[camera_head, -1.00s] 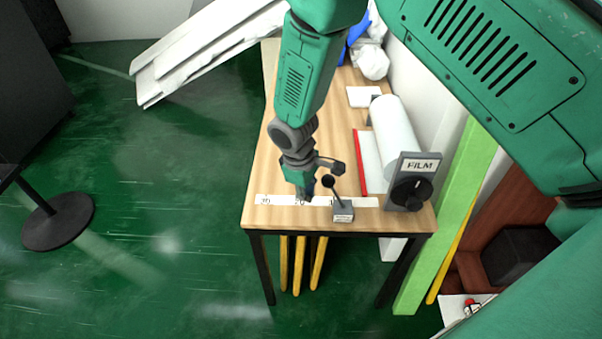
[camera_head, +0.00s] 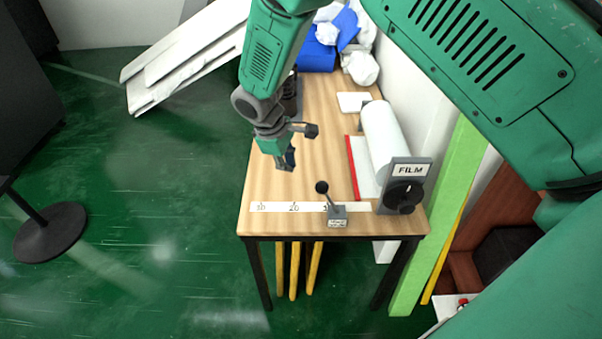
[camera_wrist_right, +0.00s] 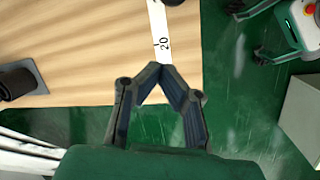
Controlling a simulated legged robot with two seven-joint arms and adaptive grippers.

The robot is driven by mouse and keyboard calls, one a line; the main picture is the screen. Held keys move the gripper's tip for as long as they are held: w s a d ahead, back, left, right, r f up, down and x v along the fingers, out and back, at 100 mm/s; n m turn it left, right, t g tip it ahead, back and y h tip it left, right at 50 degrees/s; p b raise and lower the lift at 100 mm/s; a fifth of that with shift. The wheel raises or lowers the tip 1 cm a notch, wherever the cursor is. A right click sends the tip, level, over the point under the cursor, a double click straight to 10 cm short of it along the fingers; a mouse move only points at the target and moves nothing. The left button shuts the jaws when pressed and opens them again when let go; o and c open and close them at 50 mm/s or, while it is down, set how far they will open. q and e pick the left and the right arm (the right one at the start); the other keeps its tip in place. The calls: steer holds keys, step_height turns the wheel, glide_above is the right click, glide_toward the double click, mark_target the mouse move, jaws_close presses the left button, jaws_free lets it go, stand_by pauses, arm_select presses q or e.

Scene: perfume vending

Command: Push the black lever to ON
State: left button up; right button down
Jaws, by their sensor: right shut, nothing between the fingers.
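The black lever (camera_head: 322,188) stands on a small grey base (camera_head: 337,214) near the table's front edge. Its round knob leans to the left in the head view. A white label on the base is too small to read. My right gripper (camera_head: 287,160) is shut and empty over the wooden table, behind and left of the lever, apart from it. In the right wrist view the gripper (camera_wrist_right: 161,72) has its fingertips together. A dark shape at that view's top edge may be the lever knob. My left gripper is not in view.
A white ruler strip (camera_head: 265,207) lies along the front of the table (camera_head: 310,120). A grey FILM dial panel (camera_head: 405,185) stands right of the lever, with a white roll (camera_head: 385,140) behind it. A black item (camera_head: 291,100) stands at the table's left edge.

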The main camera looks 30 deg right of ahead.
steer(key=s+d+f+p, duration=0.1)
steer(key=s+d+f, duration=0.2)
steer(key=f, duration=0.3)
steer(key=shift+d+f+p, duration=0.35)
steer(key=shift+d+f, duration=0.05)
